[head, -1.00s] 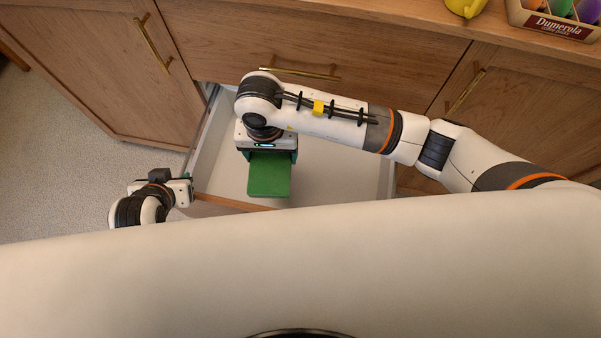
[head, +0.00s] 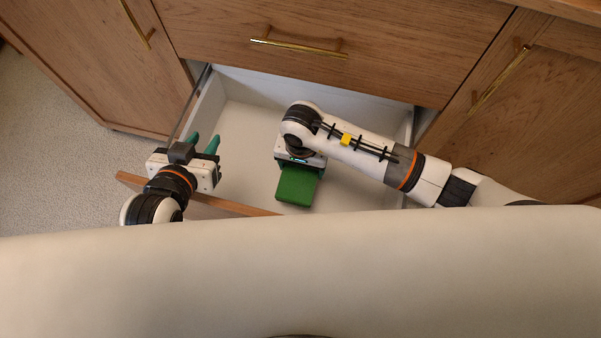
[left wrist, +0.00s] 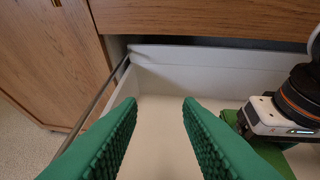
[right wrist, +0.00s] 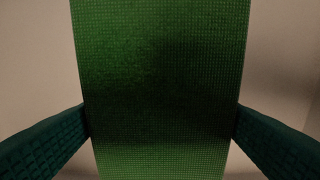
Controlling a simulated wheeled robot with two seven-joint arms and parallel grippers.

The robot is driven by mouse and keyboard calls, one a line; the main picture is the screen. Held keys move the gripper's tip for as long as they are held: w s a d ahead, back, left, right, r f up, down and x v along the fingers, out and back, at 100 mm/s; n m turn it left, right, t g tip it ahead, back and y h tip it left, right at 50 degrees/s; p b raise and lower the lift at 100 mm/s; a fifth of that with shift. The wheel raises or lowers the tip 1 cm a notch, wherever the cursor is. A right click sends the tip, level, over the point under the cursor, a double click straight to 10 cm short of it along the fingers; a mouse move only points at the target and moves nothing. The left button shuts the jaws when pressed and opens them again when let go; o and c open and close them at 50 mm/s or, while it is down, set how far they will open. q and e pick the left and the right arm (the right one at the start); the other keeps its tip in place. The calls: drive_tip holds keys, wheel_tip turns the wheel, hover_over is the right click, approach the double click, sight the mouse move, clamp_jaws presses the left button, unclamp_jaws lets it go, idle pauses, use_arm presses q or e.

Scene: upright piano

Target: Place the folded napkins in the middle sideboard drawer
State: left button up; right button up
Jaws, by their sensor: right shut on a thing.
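The middle sideboard drawer (head: 245,120) is open, with a pale, otherwise bare interior. A green folded napkin stack (head: 297,187) is in my right gripper (head: 299,168), over the front part of the drawer. In the right wrist view the green cloth (right wrist: 160,90) fills the middle, with a finger pressed to each side. Whether it touches the drawer floor I cannot tell. My left gripper (head: 204,142) is open and empty at the drawer's front left. In the left wrist view its fingers (left wrist: 160,115) are apart over the drawer floor, with the green cloth (left wrist: 232,118) at the right.
A closed wooden drawer front with a brass handle (head: 298,48) is above the open drawer. Closed cabinet doors stand on the left (head: 95,60) and right (head: 500,115). The drawer's left half is free. Carpet (head: 55,170) lies at the left.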

sight(301, 175)
drive_tip(key=shift+f, duration=0.6)
wheel_tip(301, 175, down, 4)
drive_tip(key=shift+r+b, duration=0.15)
drive_tip(key=shift+b, duration=0.6)
use_arm(q)
wheel_tip(301, 175, up, 6)
drive_tip(key=w+d+t+h, duration=0.1)
drive_tip(key=w+t, duration=0.1)
drive_tip(key=t, duration=0.2)
drive_tip(key=shift+w+d, duration=0.3)
drive_tip(key=shift+w, duration=0.05)
drive_tip(key=shift+t, duration=0.3)
use_arm(e)
drive_tip(key=shift+f, duration=0.2)
drive_tip(key=o, duration=1)
use_arm(q)
drive_tip(key=shift+w+d+r+h, duration=0.1)
drive_tip(key=shift+r+h, duration=0.15)
drive_tip(key=shift+h, duration=0.05)
use_arm(e)
drive_tip(key=shift+o, duration=0.2)
drive_tip(key=shift+r, duration=0.1)
